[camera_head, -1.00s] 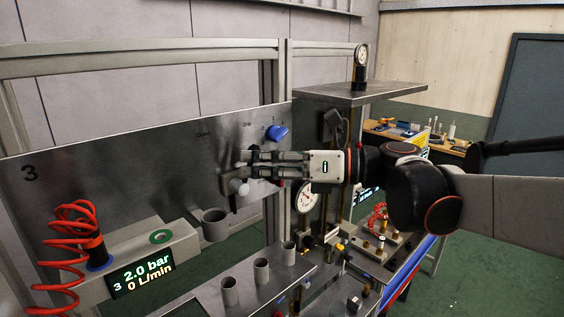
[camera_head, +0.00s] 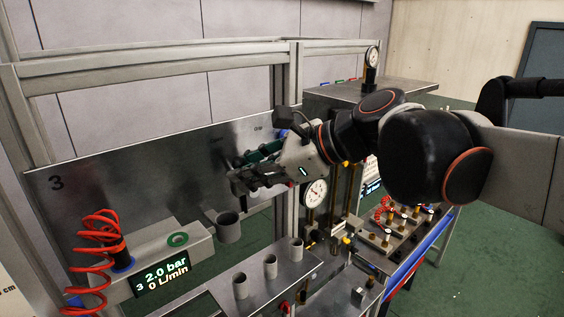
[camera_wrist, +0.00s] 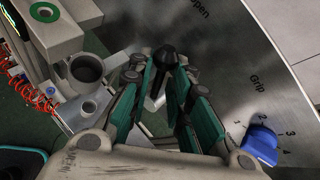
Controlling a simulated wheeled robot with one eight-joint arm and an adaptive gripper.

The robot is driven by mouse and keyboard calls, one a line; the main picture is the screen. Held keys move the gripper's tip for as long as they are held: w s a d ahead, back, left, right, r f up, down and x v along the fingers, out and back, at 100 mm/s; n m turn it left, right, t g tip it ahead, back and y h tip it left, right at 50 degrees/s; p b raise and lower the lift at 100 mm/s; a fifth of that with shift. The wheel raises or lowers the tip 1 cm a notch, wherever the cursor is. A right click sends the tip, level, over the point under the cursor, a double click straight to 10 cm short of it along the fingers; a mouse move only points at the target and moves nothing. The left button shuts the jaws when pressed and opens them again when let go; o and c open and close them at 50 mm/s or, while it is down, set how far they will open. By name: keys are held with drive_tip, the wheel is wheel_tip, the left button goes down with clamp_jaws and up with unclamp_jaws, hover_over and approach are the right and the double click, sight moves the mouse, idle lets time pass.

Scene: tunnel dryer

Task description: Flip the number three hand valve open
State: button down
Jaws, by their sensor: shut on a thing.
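The steel panel (camera_head: 150,165) bears a "3" at its left end. My gripper (camera_head: 238,172) reaches to its middle from the right. In the wrist view, its teal-padded fingers (camera_wrist: 166,70) close around the dark rounded knob (camera_wrist: 167,54) of the hand valve at their tips. "Open" is printed on the panel above and right of the knob. The valve's body and the lever's exact angle are mostly hidden by the fingers. The station display (camera_head: 163,275) reads 3, 2.0 bar, 0 L/min.
A blue selector knob (camera_wrist: 262,145) marked Grip, 1 to 4, sits right of my fingers. A grey cup (camera_head: 228,228) and green-ringed block (camera_head: 178,239) are below. A red coiled hose (camera_head: 92,250) hangs at left. A gauge (camera_head: 315,192) is close by my wrist.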

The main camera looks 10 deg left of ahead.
drive_tip(key=shift+s+a+f+n+t+h, duration=0.1)
drive_tip(key=shift+s+a+n+t+h, duration=0.2)
drive_tip(key=shift+n+h, duration=0.1)
idle(0.4)
drive_tip(key=c, duration=1.7)
unclamp_jaws()
drive_tip(key=v, duration=1.2)
drive_tip(key=shift+s, duration=0.1)
drive_tip(key=s+d+f+n+t+h+b, duration=0.1)
drive_tip(key=d+f+n+b, duration=0.4)
drive_tip(key=f, duration=1.5)
drive_tip(key=s+d+f+n+t+h+b, duration=0.1)
drive_tip(key=s+d+f+n+h+b, duration=0.2)
drive_tip(key=d+f+b, duration=0.8)
drive_tip(key=s+d+f+n+t+h+b, duration=0.1)
drive_tip(key=d+f+n+h+b, duration=0.6)
drive_tip(key=f+b, duration=1.3)
drive_tip(key=shift+s+d+f+n, duration=0.2)
drive_tip(key=shift+s+f, duration=0.1)
drive_tip(key=shift+f, duration=1.5)
drive_tip(key=shift+s+d+f+n, duration=0.2)
drive_tip(key=shift+s+f, duration=0.1)
drive_tip(key=shift+f, duration=1.5)
drive_tip(key=shift+s+d+f+n, duration=0.1)
drive_tip(key=shift+s+d+f, duration=0.2)
drive_tip(key=shift+f, duration=1.45)
